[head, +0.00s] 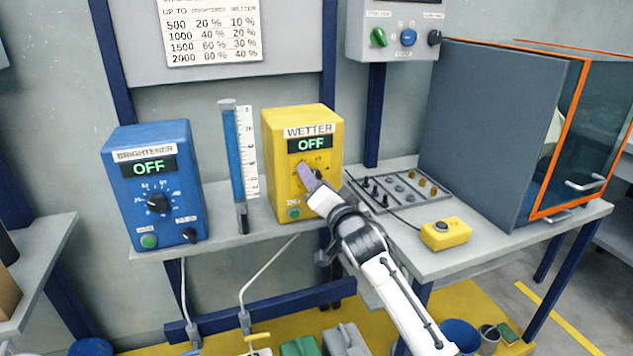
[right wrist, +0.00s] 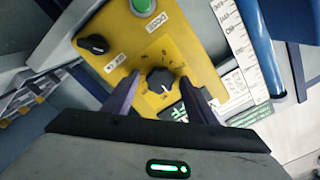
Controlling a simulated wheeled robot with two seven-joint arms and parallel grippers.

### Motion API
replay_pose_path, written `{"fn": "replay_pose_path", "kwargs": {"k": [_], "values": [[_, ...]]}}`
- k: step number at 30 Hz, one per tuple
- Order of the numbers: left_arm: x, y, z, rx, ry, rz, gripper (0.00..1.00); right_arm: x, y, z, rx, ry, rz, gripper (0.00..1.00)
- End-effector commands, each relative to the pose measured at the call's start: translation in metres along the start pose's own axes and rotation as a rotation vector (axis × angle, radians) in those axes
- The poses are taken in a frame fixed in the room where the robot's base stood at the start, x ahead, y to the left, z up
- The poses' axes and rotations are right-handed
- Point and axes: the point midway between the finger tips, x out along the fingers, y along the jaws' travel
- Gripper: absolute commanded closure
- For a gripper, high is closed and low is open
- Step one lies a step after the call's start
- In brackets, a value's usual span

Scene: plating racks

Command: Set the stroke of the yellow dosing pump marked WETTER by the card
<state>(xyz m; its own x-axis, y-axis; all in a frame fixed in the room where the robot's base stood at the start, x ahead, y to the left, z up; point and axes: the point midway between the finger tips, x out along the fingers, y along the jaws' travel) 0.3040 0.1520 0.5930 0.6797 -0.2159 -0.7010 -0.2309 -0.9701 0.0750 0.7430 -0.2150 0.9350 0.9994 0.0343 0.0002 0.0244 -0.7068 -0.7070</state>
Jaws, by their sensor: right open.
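The yellow pump marked WETTER (head: 272,150) stands on the shelf in the middle of the head view, its display reading OFF. In the right wrist view its yellow face (right wrist: 190,40) shows a black stroke knob (right wrist: 160,80) with a dial, a green button (right wrist: 142,7) and a second black knob (right wrist: 94,44). My right gripper (head: 307,172) is at the pump's front; in the wrist view its two fingers (right wrist: 160,92) are apart, one on each side of the stroke knob. I cannot tell if they touch it. The card (head: 212,30) hangs on the wall with columns of numbers. My left gripper is not in view.
The blue BRIGHTENER pump (head: 122,195), also OFF, stands left, with a blue-filled measuring tube (head: 237,155) between the pumps. Right are a tray of small parts (head: 405,203), a yellow button box (head: 445,234) and a grey, orange-edged cabinet (head: 480,125). A switch box (head: 395,17) hangs above.

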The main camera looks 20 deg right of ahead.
Motion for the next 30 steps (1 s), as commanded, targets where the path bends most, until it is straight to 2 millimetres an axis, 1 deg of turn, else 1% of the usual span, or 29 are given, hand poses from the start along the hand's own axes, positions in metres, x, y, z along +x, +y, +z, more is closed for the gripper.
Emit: {"fn": "replay_pose_path", "kwargs": {"k": [1, 5, 6, 8, 9, 14, 20, 26, 30], "values": [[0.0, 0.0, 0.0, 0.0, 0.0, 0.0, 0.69, 0.0, 0.0, 0.0, 0.0, 0.0, 0.0, 0.48], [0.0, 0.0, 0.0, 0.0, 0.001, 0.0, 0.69, 0.0, 0.0, 0.0, 0.0, 0.0, 0.0, 0.7], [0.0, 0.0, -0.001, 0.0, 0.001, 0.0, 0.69, 0.0, 0.0, 0.0, 0.0, 0.0, 0.0, 0.77], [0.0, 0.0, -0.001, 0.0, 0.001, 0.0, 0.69, 0.0, 0.0, 0.0, 0.0, 0.0, 0.0, 0.87], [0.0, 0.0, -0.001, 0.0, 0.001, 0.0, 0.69, 0.0, 0.0, 0.0, 0.0, -0.001, 0.0, 0.9], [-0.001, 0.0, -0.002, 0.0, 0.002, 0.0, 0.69, 0.0, 0.0, 0.0, -0.008, -0.001, 0.0, 0.9], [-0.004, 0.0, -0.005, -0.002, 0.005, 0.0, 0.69, 0.0, -0.001, -0.001, -0.068, 0.0, 0.0, 0.89], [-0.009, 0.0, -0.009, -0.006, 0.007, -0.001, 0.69, 0.0, -0.002, -0.001, -0.201, -0.001, 0.001, 0.89], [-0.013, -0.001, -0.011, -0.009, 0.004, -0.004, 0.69, 0.0, -0.002, -0.002, -0.327, -0.001, 0.001, 0.89]]}}
